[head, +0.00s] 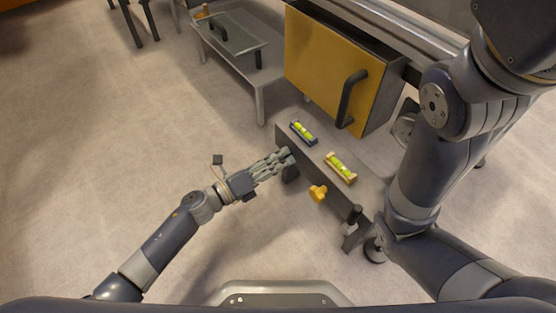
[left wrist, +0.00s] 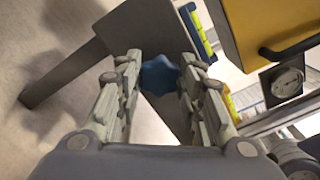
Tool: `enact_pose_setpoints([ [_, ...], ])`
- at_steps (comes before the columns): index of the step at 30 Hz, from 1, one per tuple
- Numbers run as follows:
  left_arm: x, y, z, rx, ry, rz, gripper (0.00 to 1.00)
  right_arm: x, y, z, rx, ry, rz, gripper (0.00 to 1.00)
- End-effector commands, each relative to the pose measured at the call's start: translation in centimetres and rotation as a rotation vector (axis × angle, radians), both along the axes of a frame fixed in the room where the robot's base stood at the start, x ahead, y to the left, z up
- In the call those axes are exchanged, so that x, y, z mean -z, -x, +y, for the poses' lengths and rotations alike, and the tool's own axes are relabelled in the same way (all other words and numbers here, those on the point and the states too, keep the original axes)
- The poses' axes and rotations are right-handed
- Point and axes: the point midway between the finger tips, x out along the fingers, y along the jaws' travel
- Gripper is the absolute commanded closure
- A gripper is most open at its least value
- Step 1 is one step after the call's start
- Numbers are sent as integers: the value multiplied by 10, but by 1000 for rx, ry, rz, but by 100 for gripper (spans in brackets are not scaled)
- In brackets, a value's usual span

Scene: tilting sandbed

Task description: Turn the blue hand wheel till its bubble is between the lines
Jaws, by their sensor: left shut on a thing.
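The blue hand wheel (left wrist: 158,75) is a lobed knob on the side of the grey sandbed beam, between the fingers of my left gripper (left wrist: 160,64). The left gripper is shut on it; in the head view this gripper (head: 286,156) hides the wheel. The blue-framed level (head: 303,132), with a yellow-green vial, lies on top of the beam (head: 322,152) just beyond the gripper. Its blue edge also shows in the left wrist view (left wrist: 198,34). The bubble is too small to place against the lines. My right gripper is out of view.
A yellow hand wheel (head: 318,192) and an orange-framed level (head: 341,168) sit farther right along the beam. A yellow cabinet door with a dark handle (head: 350,98) stands close behind. A low grey table (head: 232,36) is at the back. The floor at left is clear.

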Motion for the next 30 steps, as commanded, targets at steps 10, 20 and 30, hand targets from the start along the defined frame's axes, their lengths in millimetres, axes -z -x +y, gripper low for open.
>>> enact_pose_setpoints([
  [10, 2, 1, 0, 1, -8, -6, 89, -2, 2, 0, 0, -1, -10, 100],
  [20, 1, 1, 0, 1, -7, -6, 44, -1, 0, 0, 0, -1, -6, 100],
  [30, 1, 6, 8, 0, -8, -7, 44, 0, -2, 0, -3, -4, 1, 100],
])
